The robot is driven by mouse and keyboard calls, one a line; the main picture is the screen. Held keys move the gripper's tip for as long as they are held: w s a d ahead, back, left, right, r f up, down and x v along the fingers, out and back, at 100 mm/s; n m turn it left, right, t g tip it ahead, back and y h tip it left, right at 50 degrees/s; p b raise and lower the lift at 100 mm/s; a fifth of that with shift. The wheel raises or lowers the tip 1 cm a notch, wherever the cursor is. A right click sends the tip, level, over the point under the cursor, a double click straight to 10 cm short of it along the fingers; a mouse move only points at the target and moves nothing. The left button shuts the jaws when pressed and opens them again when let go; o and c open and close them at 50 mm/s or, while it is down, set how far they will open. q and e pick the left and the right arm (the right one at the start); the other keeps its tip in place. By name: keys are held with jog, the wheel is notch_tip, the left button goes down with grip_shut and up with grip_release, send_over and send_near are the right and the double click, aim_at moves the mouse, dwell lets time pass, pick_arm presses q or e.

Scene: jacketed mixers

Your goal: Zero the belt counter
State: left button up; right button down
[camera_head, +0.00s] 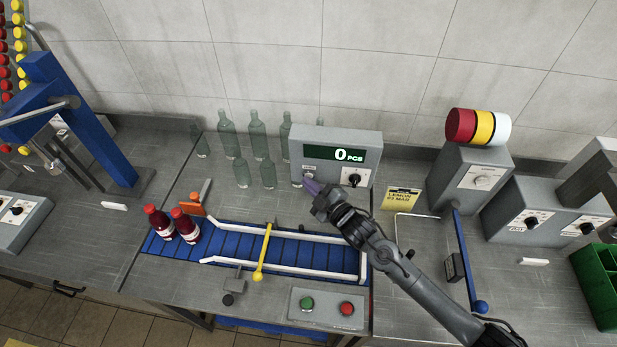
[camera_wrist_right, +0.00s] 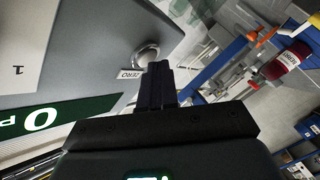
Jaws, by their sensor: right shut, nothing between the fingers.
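The belt counter (camera_head: 367,139) is a grey box behind the belt, and its green display (camera_head: 335,155) reads 0 PCS. A knob (camera_head: 354,178) sits on its front at the lower right. In the right wrist view a round silver button (camera_wrist_right: 146,56) stands on the counter's face beside a ZERO label (camera_wrist_right: 129,74). My right gripper (camera_head: 311,186) is shut and empty at the counter's lower left front. In the wrist view its fingertips (camera_wrist_right: 158,66) are close beside the button; I cannot tell whether they touch. My left gripper is not in view.
A blue belt (camera_head: 290,246) with white rails and a yellow gate arm (camera_head: 263,252) runs in front. Two red bottles (camera_head: 171,224) stand at its left end. Several clear bottles (camera_head: 257,135) stand behind. A green and red button panel (camera_head: 328,308) is at the front.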

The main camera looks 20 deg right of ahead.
jog(key=shift+s, duration=0.1)
jog(key=shift+s+a+p, duration=0.35)
jog(key=shift+s+p, duration=0.15)
jog(key=shift+s, duration=0.15)
jog(key=s, duration=0.1)
jog(key=s+a+p, duration=0.1)
jog(key=s, duration=0.1)
jog(key=s+a+p, duration=0.1)
jog(key=shift+s+a, duration=0.15)
jog(key=shift+a, duration=0.1)
dwell(0.3)
dwell(0.7)
